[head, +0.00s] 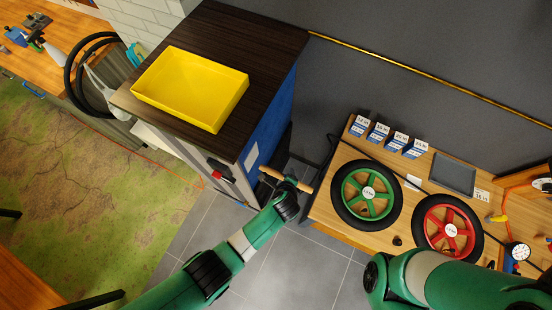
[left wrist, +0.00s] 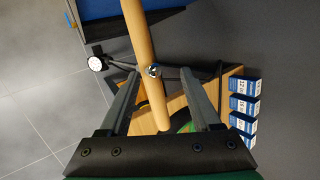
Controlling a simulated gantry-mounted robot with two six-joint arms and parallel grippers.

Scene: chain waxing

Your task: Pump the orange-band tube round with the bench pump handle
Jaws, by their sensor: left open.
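The wooden pump handle (head: 271,173) shows as a crossbar in front of the dark-topped cabinet, partly hidden by my left wrist. In the left wrist view the handle (left wrist: 138,30) runs lengthwise between the two fingers of my left gripper (left wrist: 160,74). The gripper is open, with gaps on both sides of the bar. I cannot make out an orange-band tube. My right arm enters at lower right; its gripper is not visible.
The bench (head: 335,215) holds a green wheel (head: 367,194), a red wheel (head: 447,228), several blue-white boxes (head: 378,132) and a grey tray (head: 454,175). A yellow tray (head: 190,88) sits on the cabinet (head: 275,45). Grey floor (head: 310,265) is open between my arms.

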